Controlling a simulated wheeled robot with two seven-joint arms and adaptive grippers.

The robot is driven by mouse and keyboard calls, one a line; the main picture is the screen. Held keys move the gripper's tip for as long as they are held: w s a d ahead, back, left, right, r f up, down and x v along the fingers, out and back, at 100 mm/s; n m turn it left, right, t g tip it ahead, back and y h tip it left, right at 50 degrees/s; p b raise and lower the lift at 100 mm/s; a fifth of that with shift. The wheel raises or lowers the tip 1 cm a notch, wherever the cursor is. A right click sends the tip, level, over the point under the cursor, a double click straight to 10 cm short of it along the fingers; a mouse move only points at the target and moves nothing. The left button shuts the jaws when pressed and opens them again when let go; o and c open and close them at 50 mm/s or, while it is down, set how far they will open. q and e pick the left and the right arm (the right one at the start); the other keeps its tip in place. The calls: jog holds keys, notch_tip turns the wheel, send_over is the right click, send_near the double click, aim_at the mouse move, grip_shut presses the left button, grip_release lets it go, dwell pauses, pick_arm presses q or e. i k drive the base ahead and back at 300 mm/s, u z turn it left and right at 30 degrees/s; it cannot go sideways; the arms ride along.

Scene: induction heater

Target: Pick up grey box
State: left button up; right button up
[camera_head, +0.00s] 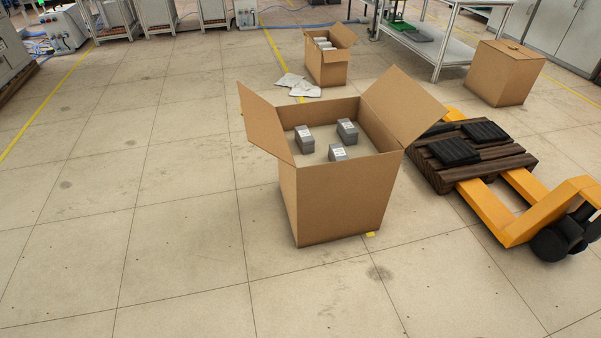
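Three small grey boxes with white labels sit inside a large open cardboard box (345,200) on the floor, near the middle of the camera_head view. One grey box (304,141) is at the left, one grey box (347,131) is at the back right, and one grey box (338,153) is nearer the front, its lower part hidden by the front wall. The carton's flaps stand open to the left and right. Neither of my grippers shows in this view.
A yellow pallet jack (535,218) with a dark wooden pallet (512,160) stands right of the carton. A smaller open carton (328,69), a closed carton (504,75) and a metal table (450,55) are behind. The floor in front and left is clear.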

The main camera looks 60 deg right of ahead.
aim_at(337, 152)
jog(key=u, duration=0.1)
jog(key=i, duration=2.05)
jog(key=z, duration=1.45)
jog(key=i, duration=0.75)
jog(key=z, duration=0.9)
